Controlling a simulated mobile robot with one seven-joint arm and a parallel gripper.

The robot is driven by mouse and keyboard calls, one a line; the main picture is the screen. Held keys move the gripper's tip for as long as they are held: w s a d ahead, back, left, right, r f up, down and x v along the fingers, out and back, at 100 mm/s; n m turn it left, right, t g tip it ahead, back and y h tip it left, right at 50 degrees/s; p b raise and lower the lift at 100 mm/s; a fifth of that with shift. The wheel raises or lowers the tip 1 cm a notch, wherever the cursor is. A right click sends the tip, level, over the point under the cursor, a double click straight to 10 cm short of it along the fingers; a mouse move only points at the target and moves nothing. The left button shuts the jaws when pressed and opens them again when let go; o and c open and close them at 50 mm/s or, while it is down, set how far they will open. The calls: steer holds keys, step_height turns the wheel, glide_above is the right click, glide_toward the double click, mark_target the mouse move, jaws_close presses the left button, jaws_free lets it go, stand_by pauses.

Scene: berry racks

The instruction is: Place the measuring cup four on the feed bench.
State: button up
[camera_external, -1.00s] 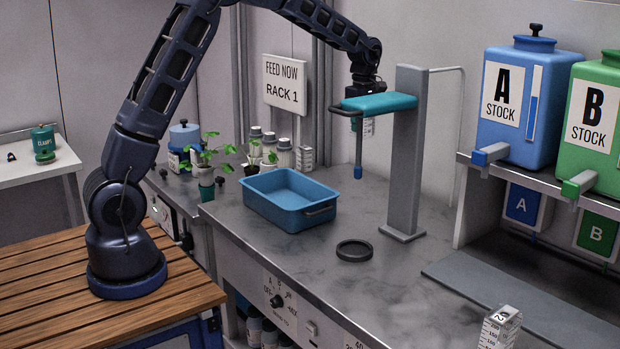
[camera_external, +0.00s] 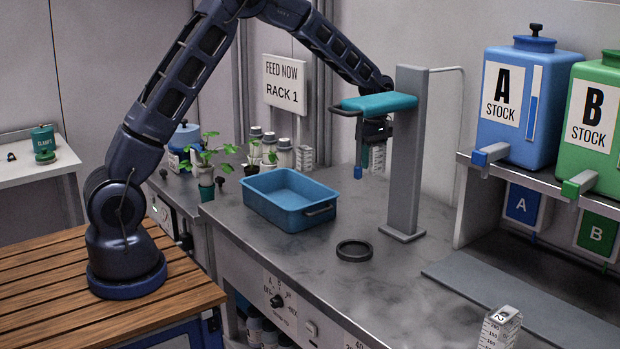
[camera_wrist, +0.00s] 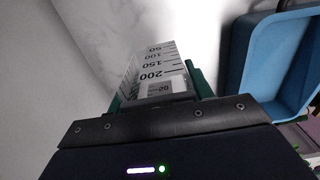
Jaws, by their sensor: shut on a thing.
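My gripper (camera_external: 372,148) is behind the teal arm of the grey stand, partly hidden by it. It is shut on a clear measuring cup (camera_external: 379,160) with black scale marks. In the wrist view this cup (camera_wrist: 155,72) sits between the green fingers (camera_wrist: 160,95), its 50 to 200 marks showing; I cannot read its number for certain. The feed bench (camera_external: 320,258) has a grey marbled top. The cup is low over its back part; I cannot tell whether it touches. Another measuring cup (camera_external: 500,328) marked 2 stands at the front right, and one more (camera_external: 305,157) at the back.
The grey stand (camera_external: 405,165) with its teal arm (camera_external: 380,103) is in front of my gripper. A blue tray (camera_external: 290,219) is left of it, also in the wrist view (camera_wrist: 262,65). A black ring (camera_external: 354,251) lies in front. The middle right of the bench is clear.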

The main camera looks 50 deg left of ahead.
steer(key=shift+f, duration=4.75)
steer(key=shift+f, duration=0.15)
steer(key=o, duration=1)
